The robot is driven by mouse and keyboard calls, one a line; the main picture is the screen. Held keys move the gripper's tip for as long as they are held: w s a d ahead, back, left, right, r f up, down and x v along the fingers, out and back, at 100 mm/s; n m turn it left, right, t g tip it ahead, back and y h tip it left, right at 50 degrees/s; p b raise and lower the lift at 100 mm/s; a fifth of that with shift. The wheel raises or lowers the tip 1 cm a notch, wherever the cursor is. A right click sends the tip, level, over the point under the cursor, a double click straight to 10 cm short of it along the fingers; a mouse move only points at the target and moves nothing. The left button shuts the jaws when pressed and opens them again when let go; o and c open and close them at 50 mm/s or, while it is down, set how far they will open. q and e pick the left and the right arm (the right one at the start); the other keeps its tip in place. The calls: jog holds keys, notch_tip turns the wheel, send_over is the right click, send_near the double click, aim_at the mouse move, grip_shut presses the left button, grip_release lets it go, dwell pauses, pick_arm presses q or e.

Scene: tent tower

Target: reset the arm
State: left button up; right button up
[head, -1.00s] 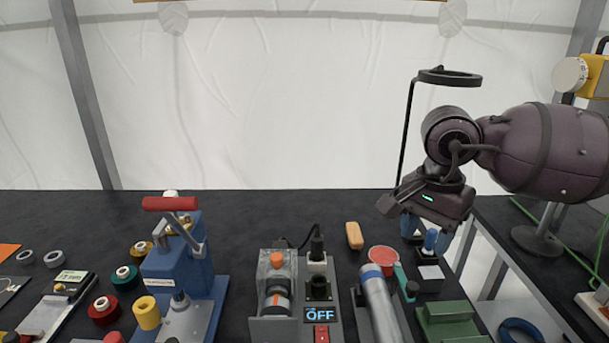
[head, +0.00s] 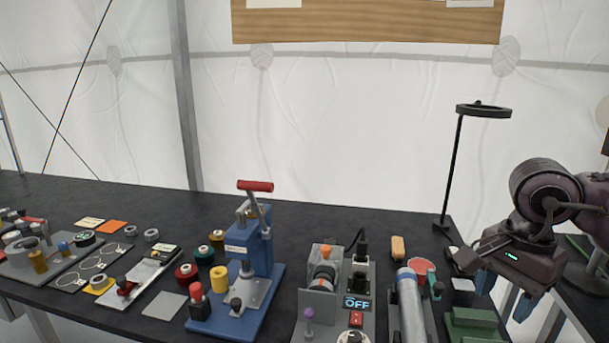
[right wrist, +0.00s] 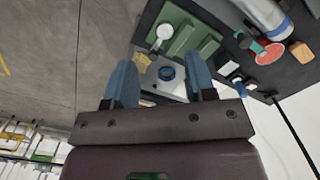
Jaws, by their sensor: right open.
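My right gripper (head: 503,292) hangs at the right edge of the black table in the head view, its two blue fingers spread and empty. In the right wrist view my right gripper (right wrist: 160,85) also shows both blue fingers apart with nothing between them. My left gripper is not in view.
A green block (head: 472,325), a grey cylinder (head: 410,305), a box reading OFF (head: 357,303) and a blue press with a red handle (head: 245,265) stand on the black table (head: 150,212). A ring lamp (head: 459,150) rises behind my right gripper. Several spools and small parts lie leftward.

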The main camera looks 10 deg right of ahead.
jog(key=s+a+m+t+y, duration=0.2)
jog(key=a+m+y, duration=0.8)
jog(key=a+y, duration=0.85)
jog(key=w+d+f+m+t+h, duration=0.1)
jog(key=w+d+m+t+h, duration=0.15)
jog(key=m+t, duration=0.5)
jog(key=w+d+f+m+t+h, duration=0.15)
jog(key=m+t+h, duration=0.25)
jog(key=m, duration=0.6)
jog(key=w+d+f+m+t+h, duration=0.1)
jog(key=d+m+t+h, duration=0.1)
jog(key=m+t+h, duration=0.5)
jog(key=s+d+f+m+g+h, duration=0.35)
jog(key=d+f+m+h, duration=0.2)
jog(key=f+m, duration=0.5)
jog(key=s+d+f+m+g, duration=0.1)
jog(key=s+f+m+g, duration=0.6)
jog(key=s, duration=0.3)
jog(key=s+d+f+m+g, duration=0.1)
jog(key=s+f+m+g, duration=0.6)
jog(key=s, duration=0.3)
jog(key=w+f+n+t, duration=0.1)
jog(key=w+f+t, duration=0.7)
jog(key=f, duration=0.1)
jog(key=shift+a+f+n, duration=0.15)
jog(key=shift+f+n, duration=0.2)
jog(key=shift+n, duration=0.05)
